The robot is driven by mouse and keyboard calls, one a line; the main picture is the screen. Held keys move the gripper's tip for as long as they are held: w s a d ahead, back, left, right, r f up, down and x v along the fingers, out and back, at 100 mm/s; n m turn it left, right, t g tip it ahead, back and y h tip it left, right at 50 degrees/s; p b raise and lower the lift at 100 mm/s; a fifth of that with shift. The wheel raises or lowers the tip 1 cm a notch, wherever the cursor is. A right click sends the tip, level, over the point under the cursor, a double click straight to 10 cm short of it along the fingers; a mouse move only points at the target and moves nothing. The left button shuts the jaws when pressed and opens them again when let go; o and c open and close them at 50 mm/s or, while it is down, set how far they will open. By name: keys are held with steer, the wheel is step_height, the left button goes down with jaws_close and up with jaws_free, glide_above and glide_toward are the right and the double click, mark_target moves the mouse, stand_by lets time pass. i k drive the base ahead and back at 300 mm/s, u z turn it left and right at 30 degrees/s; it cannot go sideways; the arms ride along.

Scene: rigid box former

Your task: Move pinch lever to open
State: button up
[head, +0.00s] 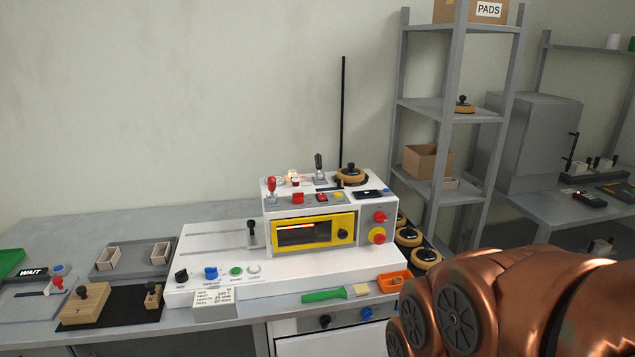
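A white box-forming machine (225,255) stands on the bench, with a yellow-framed window (313,234) in its raised block. Several levers show, and I cannot read a label naming the pinch lever. A red-knobbed lever (271,187) stands upright at the top left of the block. A black-knobbed lever (319,167) stands upright further back on top. Another black-knobbed lever (252,230) is on the block's left side. My copper-coloured arm fills the lower right, in front of the bench's right end. My gripper is not in view.
A green-handled tool (323,296) and an orange tray (393,284) lie at the bench's front edge. At left are a grey tray (130,262), wooden blocks (84,303) and a WAIT panel (30,272). A grey shelf rack (445,110) stands behind right.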

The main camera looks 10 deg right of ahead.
mark_target(318, 157)
steer(key=u, duration=0.35)
steer(key=i, duration=0.65)
steer(key=u, duration=0.7)
steer(key=i, duration=0.8)
steer(key=u, duration=0.05)
